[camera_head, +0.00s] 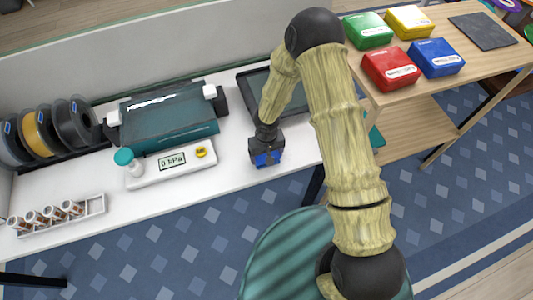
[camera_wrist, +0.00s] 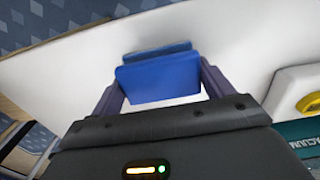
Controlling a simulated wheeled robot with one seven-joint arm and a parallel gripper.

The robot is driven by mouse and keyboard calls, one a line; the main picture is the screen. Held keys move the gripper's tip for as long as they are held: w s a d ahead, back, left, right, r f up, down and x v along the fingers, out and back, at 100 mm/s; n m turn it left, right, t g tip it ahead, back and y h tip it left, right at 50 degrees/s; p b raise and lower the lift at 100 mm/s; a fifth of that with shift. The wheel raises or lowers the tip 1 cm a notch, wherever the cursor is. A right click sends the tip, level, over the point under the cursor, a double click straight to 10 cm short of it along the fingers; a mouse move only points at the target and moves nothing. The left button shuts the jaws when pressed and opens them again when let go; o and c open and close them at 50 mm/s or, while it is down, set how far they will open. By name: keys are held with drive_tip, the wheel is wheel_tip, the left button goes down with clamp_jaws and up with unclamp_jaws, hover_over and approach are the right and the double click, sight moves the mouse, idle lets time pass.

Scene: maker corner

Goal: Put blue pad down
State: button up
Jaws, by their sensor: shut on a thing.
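The blue pad (camera_wrist: 160,78) is held between the two fingers of my gripper (camera_wrist: 163,88) in the wrist view. It spans the gap between the fingertips. In the head view the blue pad (camera_head: 266,159) shows below my gripper (camera_head: 265,150), over the white bench (camera_head: 240,172) near its front edge. I cannot tell whether the pad touches the bench top.
A white gauge unit (camera_head: 172,162) reading 0 kPa and a teal machine (camera_head: 168,115) stand left of my gripper. A dark tray (camera_head: 247,82) lies behind it. Spools (camera_head: 45,130) and a vial rack (camera_head: 60,217) are farther left. A wooden table (camera_head: 392,105) holds coloured boxes at right.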

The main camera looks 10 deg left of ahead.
drive_tip(key=o, duration=0.9)
drive_tip(key=shift+c, duration=0.2)
drive_tip(key=shift+f, duration=0.15)
wheel_tip(320, 180, up, 17)
drive_tip(key=shift+a+r+b, duration=0.15)
drive_tip(key=shift+r+b, duration=0.05)
drive_tip(key=shift+b, duration=0.25)
drive_tip(key=shift+w, duration=0.1)
drive_tip(key=s+d+r+m+t, duration=0.1)
drive_tip(key=s+d+r, duration=0.2)
drive_tip(key=d, duration=0.4)
drive_tip(key=s+d+r+m, duration=0.2)
drive_tip(key=d+r, duration=0.1)
drive_tip(key=d, duration=0.4)
drive_tip(key=s+d+r+m+t, duration=0.1)
drive_tip(key=s+d+r+m, duration=0.1)
drive_tip(key=d, duration=0.5)
wheel_tip(320, 180, up, 2)
drive_tip(key=shift+s+r+t, duration=0.1)
drive_tip(key=shift+s+t, duration=0.2)
drive_tip(key=shift+s, duration=0.5)
